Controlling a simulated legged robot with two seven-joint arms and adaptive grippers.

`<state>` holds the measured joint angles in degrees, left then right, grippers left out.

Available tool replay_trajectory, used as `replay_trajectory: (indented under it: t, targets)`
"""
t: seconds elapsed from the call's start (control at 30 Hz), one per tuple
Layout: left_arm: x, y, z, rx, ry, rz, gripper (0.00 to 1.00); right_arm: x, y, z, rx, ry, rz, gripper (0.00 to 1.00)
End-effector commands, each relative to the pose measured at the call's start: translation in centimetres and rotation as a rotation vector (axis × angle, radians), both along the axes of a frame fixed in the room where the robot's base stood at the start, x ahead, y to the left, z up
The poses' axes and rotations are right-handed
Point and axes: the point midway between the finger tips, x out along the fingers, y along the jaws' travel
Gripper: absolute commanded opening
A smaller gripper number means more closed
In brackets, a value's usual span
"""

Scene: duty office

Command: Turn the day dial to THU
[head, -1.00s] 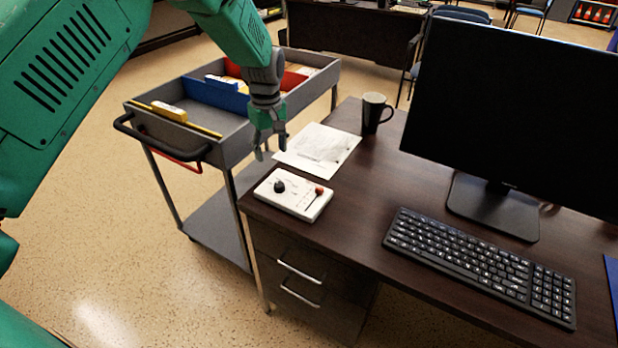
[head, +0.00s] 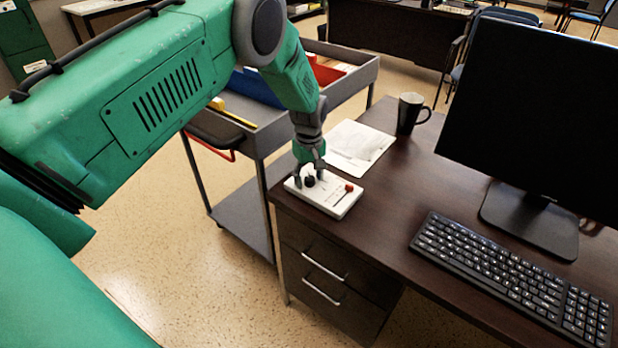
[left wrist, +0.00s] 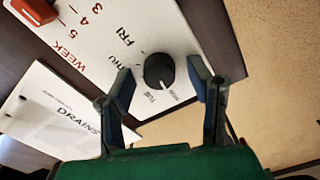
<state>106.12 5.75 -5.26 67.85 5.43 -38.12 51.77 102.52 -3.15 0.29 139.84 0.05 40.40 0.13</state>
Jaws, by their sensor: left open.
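The white panel (head: 335,200) lies near the desk's left front corner. Its black day dial (head: 309,181) is a round knob, and it also shows in the left wrist view (left wrist: 159,71). A white pointer mark on the dial faces down in that view, toward the small labels that seem to read TUE and MON. FRI is readable at upper left; THU is partly covered by a finger. My left gripper (head: 311,178) is open over the panel, its fingers on either side of the dial with gaps visible in the left wrist view (left wrist: 163,74). My right gripper is out of view.
A red slider knob (head: 349,188) sits on the panel's right part. A paper sheet (head: 358,146) lies behind the panel, with a dark mug (head: 411,113) beyond. The keyboard (head: 515,275) and monitor (head: 535,110) stand to the right. A grey cart (head: 240,195) stands left of the desk.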

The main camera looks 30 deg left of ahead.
Motion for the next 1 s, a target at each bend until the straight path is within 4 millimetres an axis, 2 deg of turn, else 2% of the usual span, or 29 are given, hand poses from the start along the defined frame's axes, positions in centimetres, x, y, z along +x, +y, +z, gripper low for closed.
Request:
replay_trajectory:
  t: [0.3, 0.43, 0.77, 1.0]
  targets:
    - [0.03, 0.19, -0.37, -0.003, -0.001, 0.0, 0.47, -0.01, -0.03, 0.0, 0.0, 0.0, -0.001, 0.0]
    - [0.03, 0.23, -0.39, -0.003, -0.001, 0.0, 0.01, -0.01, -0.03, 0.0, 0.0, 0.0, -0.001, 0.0]
    - [0.02, 0.29, -0.45, -0.001, 0.0, -0.02, 0.0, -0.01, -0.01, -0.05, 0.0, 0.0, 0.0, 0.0]
    - [-0.01, 0.26, -0.52, -0.002, 0.001, -0.132, 0.0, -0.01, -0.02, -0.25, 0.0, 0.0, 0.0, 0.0]
